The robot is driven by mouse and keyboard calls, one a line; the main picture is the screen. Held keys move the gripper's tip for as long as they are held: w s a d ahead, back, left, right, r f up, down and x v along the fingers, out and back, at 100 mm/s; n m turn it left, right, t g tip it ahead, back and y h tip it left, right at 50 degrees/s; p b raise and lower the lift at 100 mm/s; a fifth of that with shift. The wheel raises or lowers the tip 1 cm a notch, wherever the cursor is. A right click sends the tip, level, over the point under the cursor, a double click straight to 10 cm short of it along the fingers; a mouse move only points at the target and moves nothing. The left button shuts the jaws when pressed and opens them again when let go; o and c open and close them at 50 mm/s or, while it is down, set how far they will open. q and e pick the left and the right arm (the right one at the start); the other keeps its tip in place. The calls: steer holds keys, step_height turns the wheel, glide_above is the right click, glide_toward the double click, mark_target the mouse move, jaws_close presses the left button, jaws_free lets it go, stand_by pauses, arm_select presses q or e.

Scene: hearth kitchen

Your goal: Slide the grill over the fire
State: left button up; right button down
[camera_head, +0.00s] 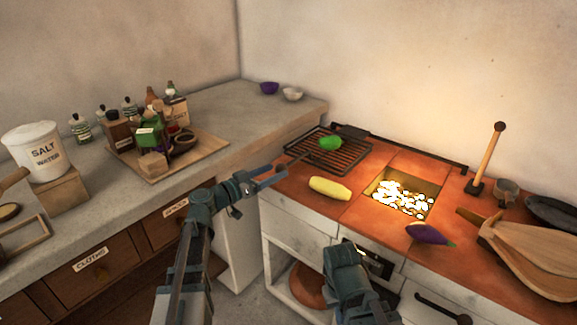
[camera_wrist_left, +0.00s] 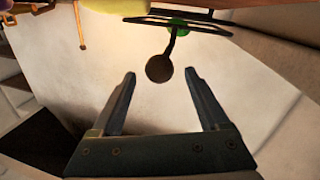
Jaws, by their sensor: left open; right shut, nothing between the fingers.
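The grill (camera_head: 352,158) is a dark wire rack on the orange tile top, to the left of the fire. A green pepper (camera_head: 331,143) lies on it. The fire (camera_head: 403,196) is a square pit of glowing coals. My left gripper (camera_head: 281,174) is open at the counter's left edge, near the grill's handle end. In the left wrist view the handle's round brown knob (camera_wrist_left: 159,68) shows between the open fingertips (camera_wrist_left: 159,76); I cannot tell how deep it sits. My right gripper (camera_head: 355,250) is shut and empty in front of the stove, low and apart from the grill.
A yellow vegetable (camera_head: 330,188) lies between grill and fire, nearer the front edge. A purple eggplant (camera_head: 428,234) lies in front of the fire. Bellows (camera_head: 530,250), a mug (camera_head: 505,192) and an upright wooden-handled tool (camera_head: 488,158) stand right. A tray of jars (camera_head: 205,150) is left.

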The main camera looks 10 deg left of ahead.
mark_target(288, 165)
arm_select(q)
steer(key=x, duration=0.6)
steer(key=shift+w+d, duration=0.25)
jaws_close()
stand_by(1.2)
